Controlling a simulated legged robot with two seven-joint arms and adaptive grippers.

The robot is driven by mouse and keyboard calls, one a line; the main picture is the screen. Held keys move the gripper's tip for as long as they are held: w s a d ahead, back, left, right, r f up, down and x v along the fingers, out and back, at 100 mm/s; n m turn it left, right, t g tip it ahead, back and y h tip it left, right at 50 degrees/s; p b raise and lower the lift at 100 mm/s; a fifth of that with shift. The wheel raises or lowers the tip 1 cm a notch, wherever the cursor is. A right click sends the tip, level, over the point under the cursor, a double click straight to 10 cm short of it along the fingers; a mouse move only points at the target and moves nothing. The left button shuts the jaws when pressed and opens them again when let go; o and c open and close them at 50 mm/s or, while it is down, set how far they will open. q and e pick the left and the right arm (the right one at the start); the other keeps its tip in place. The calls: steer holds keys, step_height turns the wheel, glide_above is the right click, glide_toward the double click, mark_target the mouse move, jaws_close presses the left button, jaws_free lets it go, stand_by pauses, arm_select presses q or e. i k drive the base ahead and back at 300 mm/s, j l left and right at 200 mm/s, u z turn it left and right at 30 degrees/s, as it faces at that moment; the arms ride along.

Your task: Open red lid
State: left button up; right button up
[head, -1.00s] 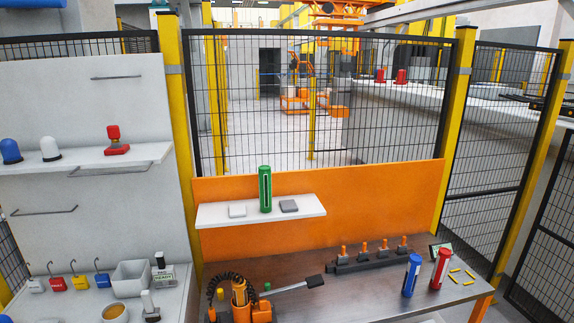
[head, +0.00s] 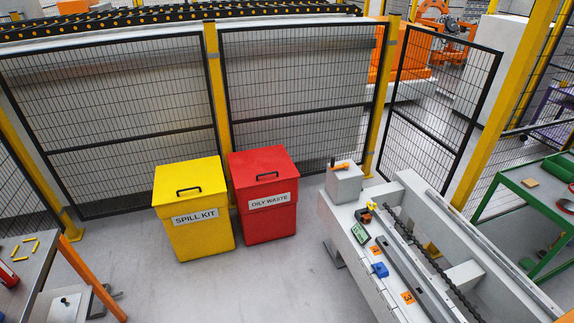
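A red bin (head: 265,195) labelled OILY WASTE stands on the floor near the middle of the head view. Its red lid (head: 263,165) is flat and shut on top, with a dark bar handle (head: 267,176) near the front edge. Neither of my grippers shows in the head view, so their state is hidden.
A yellow SPILL KIT bin (head: 195,218) stands close on the left of the red bin. A mesh fence (head: 295,100) runs behind both. A grey machine bed (head: 400,250) with tools is at right; a table (head: 25,262) is at left. Floor in front (head: 260,285) is clear.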

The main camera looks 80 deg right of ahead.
mark_target(267, 165)
steer(key=z, duration=2.65)
steer(key=i+z, duration=0.2)
steer(key=z, duration=0.2)
steer(key=i+j+z, duration=0.15)
steer(key=z, duration=0.25)
steer(key=i, duration=0.05)
